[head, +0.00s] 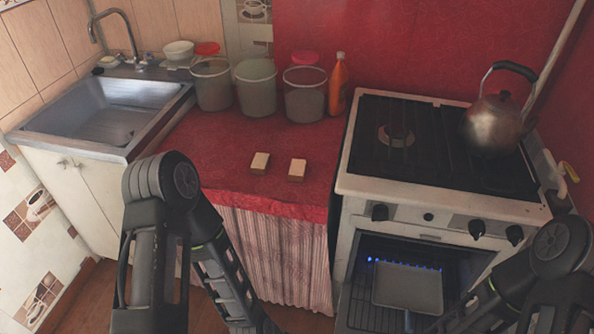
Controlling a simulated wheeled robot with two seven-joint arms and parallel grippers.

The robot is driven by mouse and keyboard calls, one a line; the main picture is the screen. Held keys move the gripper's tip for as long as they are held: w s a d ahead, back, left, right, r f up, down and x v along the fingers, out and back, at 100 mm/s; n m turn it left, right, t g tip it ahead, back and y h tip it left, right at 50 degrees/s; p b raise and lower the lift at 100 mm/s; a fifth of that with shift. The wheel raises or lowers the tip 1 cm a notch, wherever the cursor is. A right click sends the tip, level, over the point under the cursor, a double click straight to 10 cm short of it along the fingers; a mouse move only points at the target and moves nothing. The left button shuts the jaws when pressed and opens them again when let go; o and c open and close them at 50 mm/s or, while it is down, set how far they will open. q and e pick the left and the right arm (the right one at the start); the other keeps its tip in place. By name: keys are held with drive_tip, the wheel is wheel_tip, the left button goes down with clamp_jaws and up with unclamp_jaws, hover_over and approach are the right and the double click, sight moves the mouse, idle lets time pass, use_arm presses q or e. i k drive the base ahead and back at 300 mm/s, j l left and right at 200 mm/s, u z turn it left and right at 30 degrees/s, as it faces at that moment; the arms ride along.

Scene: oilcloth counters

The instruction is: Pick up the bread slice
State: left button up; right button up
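Two small blocks with pale tops and brown sides lie on the red oilcloth counter (215,150), near its front edge. The left block (260,162) and the right block (297,169) are a short gap apart. They look like the bread, but at this size I cannot tell which is the bread slice. My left arm stands in front of the counter, with its forearm running down out of the frame. My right arm is at the lower right, in front of the stove. Neither gripper's fingers show.
Three tubs (256,88) and an orange bottle (338,85) stand at the counter's back. A sink (105,112) is at left. The stove (430,190) at right holds a kettle (494,122); blue flames and a grey pan (408,287) show below. The counter around the blocks is clear.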

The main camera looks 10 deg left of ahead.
sight(298, 167)
drive_tip(key=j+z, duration=0.15)
drive_tip(key=z, duration=0.8)
drive_tip(key=j+z, duration=0.35)
drive_tip(key=k+j+z, duration=0.15)
drive_tip(key=j+z, duration=0.2)
drive_tip(key=j, duration=0.15)
drive_tip(key=k+j+z, duration=0.15)
drive_tip(key=j+z, duration=0.25)
drive_tip(key=k+j, duration=0.15)
drive_tip(key=j, duration=0.2)
drive_tip(key=k+j, duration=0.2)
drive_tip(key=j, duration=0.2)
